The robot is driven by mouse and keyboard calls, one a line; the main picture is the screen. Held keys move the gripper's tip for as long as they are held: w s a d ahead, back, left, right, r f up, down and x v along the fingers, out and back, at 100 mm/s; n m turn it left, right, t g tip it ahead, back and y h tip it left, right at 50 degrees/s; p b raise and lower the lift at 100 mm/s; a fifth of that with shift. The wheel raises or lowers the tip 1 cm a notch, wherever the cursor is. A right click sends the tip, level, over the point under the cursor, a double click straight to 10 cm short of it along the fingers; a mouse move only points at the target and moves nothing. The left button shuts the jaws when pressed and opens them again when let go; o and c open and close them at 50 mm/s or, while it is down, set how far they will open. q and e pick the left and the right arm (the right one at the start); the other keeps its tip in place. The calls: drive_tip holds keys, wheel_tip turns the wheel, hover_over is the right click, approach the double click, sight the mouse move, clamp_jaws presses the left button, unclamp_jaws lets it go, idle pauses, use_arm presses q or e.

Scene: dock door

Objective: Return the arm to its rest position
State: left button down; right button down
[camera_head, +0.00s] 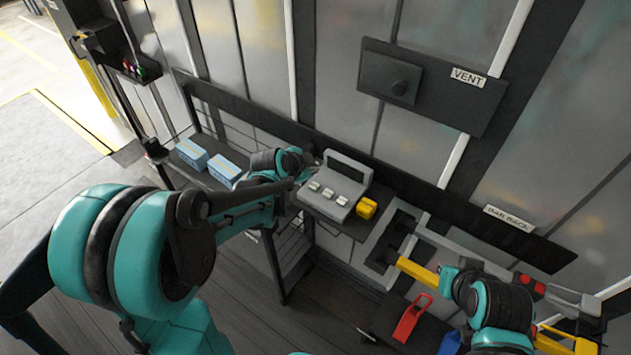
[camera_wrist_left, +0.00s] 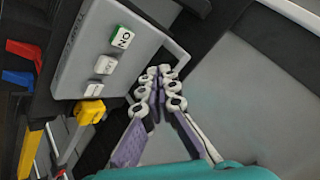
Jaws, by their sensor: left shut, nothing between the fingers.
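My left arm comes in from the left in the head view, and its gripper (camera_head: 306,172) is beside the left end of the grey control box (camera_head: 350,167). In the left wrist view the gripper (camera_wrist_left: 165,72) is shut and empty, its fingertips together near the box's edge. The box (camera_wrist_left: 88,60) there carries several buttons, one a green ON button (camera_wrist_left: 121,37). Part of my right arm (camera_head: 495,312) shows at the lower right of the head view; its fingers cannot be made out clearly.
A yellow block (camera_head: 367,208) sits beside the control box. Two blue boxes (camera_head: 192,154) lie on the shelf to the left. A yellow bar (camera_head: 417,270) and a red-handled item (camera_head: 411,318) are near my right arm. A VENT panel (camera_head: 432,90) is on the wall.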

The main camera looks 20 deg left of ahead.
use_arm(q)
drive_tip(key=s+f+n+b, duration=0.2)
drive_tip(key=s+n+b, duration=0.2)
drive_tip(key=s, duration=0.4)
drive_tip(key=s+f+n+g+y+b, duration=0.1)
drive_tip(key=s+f+n+b, duration=0.1)
drive_tip(key=s, duration=0.6)
drive_tip(key=s+f+n+y+b, duration=0.1)
drive_tip(key=s+f+n+b, duration=0.2)
drive_tip(key=s, duration=0.6)
drive_tip(key=n+b, duration=0.2)
drive_tip(key=shift+n+g+b, duration=0.3)
drive_tip(key=shift+n+g, duration=0.1)
drive_tip(key=shift+f, duration=0.1)
